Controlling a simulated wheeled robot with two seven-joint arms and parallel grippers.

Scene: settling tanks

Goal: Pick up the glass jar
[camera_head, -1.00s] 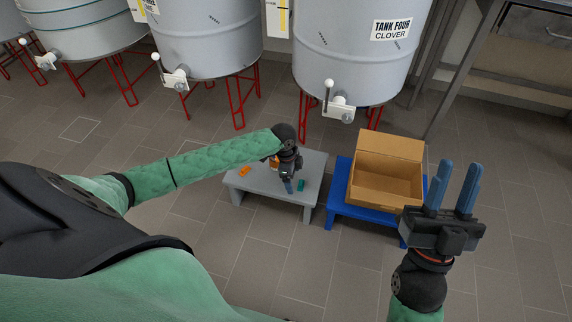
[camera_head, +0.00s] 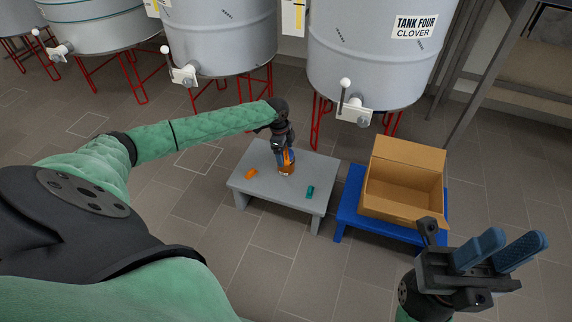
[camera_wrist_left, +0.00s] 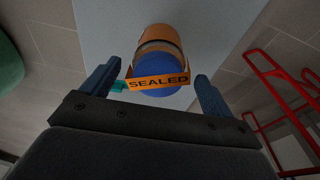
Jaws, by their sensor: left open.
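The glass jar (camera_head: 287,170) stands on the grey low table and shows amber-orange. In the left wrist view the jar (camera_wrist_left: 156,38) has a blue lid (camera_wrist_left: 158,64) with an orange strip reading SEALED (camera_wrist_left: 158,82) across it. My left gripper (camera_head: 284,154) is over the jar and hides part of it. In the left wrist view my left gripper (camera_wrist_left: 158,72) is open, with the lid between its blue fingers and gaps showing on both sides. My right gripper (camera_head: 516,240) is open and empty at the lower right, away from the jar.
The grey table (camera_head: 245,186) also holds an orange piece (camera_head: 250,174) and a teal piece (camera_head: 310,192). An open cardboard box (camera_head: 402,190) sits on a blue stand (camera_head: 350,207) to the right. Large tanks (camera_head: 375,55) on red legs stand behind. The floor in front is clear.

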